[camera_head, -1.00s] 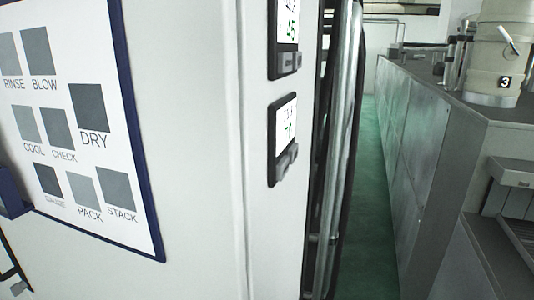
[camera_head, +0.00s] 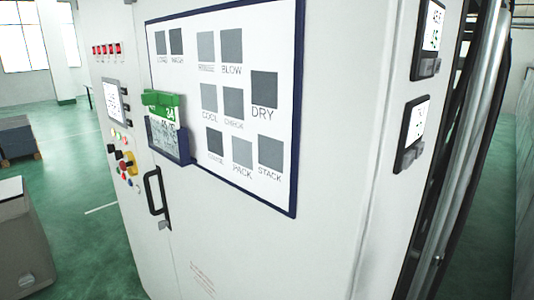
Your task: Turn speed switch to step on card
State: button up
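A tall white cabinet (camera_head: 250,235) fills the middle of the view. On its left face is a control panel with a small screen (camera_head: 115,101). Below the screen are coloured buttons and a dark rotary switch on a yellow plate (camera_head: 127,162); its setting is too small to read, and I cannot tell if it is the speed switch. A blue holder (camera_head: 168,143) on the front carries a green-topped card (camera_head: 161,100); its print is too small to read. My gripper is not in view.
A white board (camera_head: 185,70) with grey labelled squares covers the cabinet front. A black door handle (camera_head: 155,191) sticks out below the holder. Two small displays (camera_head: 412,132) sit on the right side. Green floor (camera_head: 75,215) is open at left; a grey box (camera_head: 20,245) stands there.

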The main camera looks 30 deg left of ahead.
aim_at(118, 155)
jog(key=u, duration=2.2)
jog(key=i+j+z, duration=0.2)
jog(key=j+z, duration=0.25)
jog(key=i+j+z, duration=0.2)
jog(key=j, duration=0.2)
jog(key=i+j, duration=0.75)
jog(key=i+j+z, duration=0.15)
jog(key=i+j, duration=0.55)
jog(key=j, duration=0.15)
